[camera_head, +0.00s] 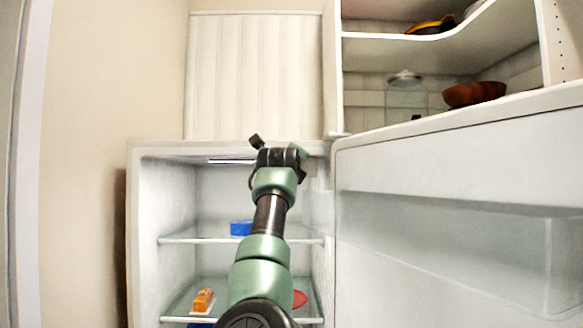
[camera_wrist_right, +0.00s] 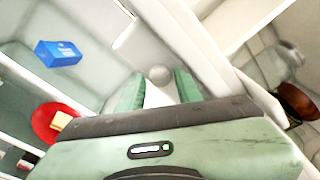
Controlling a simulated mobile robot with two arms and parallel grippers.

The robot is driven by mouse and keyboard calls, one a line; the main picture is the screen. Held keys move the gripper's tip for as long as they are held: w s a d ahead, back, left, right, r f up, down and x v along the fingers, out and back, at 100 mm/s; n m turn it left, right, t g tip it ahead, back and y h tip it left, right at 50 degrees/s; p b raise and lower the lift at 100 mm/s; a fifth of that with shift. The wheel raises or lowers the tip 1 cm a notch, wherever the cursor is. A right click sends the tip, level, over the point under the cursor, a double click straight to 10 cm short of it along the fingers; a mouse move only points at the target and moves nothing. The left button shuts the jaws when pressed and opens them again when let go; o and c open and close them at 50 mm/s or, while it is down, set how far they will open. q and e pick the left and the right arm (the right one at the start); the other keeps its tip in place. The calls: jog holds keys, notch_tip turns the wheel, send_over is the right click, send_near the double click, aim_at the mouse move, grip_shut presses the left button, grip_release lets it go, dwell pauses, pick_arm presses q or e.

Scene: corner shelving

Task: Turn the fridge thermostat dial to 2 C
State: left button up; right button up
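The fridge (camera_head: 146,200) stands open, with its door (camera_head: 455,150) swung to the right. In the right wrist view, a small round grey knob (camera_wrist_right: 160,75), which looks like the thermostat dial, sits on the pale fridge interior. My right gripper (camera_wrist_right: 159,88) is open, with one green finger on each side of the line to the knob. I cannot tell whether the fingers touch it. No dial markings are readable. In the head view, my right arm reaches into the upper fridge, and its wrist hides the dial and fingertips. My left gripper is in neither view.
A blue box (camera_head: 241,228) is on the upper fridge shelf. An orange item (camera_head: 203,301) and a red round item (camera_head: 299,299) are on the lower one. Shelving at the right holds a brown bowl (camera_head: 474,94) and a glass jar (camera_head: 405,97). The fridge's left wall is close.

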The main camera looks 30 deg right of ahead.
jog(key=shift+c, duration=0.3)
grip_shut()
jog(key=shift+m, duration=0.3)
jog(key=shift+m+y, duration=0.5)
jog(key=shift+m, duration=2.4)
jog(key=shift+f, duration=0.1)
jog(key=shift+o, duration=0.3)
grip_release()
